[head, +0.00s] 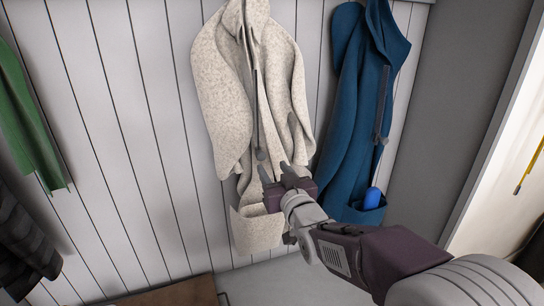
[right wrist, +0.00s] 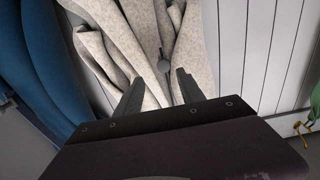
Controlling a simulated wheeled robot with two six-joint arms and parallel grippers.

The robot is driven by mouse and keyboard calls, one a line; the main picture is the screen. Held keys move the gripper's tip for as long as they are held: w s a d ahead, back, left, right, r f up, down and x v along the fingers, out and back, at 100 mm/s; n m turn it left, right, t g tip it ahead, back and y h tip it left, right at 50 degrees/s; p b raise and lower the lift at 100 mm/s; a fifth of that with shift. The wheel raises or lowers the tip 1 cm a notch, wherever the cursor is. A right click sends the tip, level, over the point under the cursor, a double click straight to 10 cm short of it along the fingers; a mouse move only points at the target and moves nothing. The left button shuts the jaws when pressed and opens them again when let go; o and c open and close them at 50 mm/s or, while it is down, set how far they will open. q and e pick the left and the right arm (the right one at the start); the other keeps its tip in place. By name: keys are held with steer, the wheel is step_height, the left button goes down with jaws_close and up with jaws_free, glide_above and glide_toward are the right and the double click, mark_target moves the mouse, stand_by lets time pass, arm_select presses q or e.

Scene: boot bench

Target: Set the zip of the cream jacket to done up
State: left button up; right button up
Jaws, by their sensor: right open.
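The cream jacket (head: 232,95) hangs on the panelled wall in the head view, and it fills the middle of the right wrist view (right wrist: 108,55). Its dark zip (head: 257,105) runs down the front. My right gripper (head: 277,172) is open and empty just below the pull. In its wrist view the fingers (right wrist: 160,82) stand apart, with the pull beyond and between their tips. My left gripper is not in view.
A blue jacket (head: 352,110) hangs close on the right, with a bright blue object (head: 372,197) in its pocket. A green garment (head: 28,120) and a dark striped one (head: 22,245) hang at the left. A brown surface (head: 180,293) is below. The wall between is clear.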

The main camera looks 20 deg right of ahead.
mark_target(262, 157)
steer(key=w, duration=0.3)
steer(key=w+p, duration=0.1)
steer(key=w, duration=0.2)
steer(key=w+a+p, duration=0.1)
steer(key=w, duration=0.2)
steer(key=shift+a+r, duration=0.1)
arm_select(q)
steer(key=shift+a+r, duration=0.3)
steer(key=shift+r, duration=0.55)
arm_select(e)
jaws_close()
stand_by(0.3)
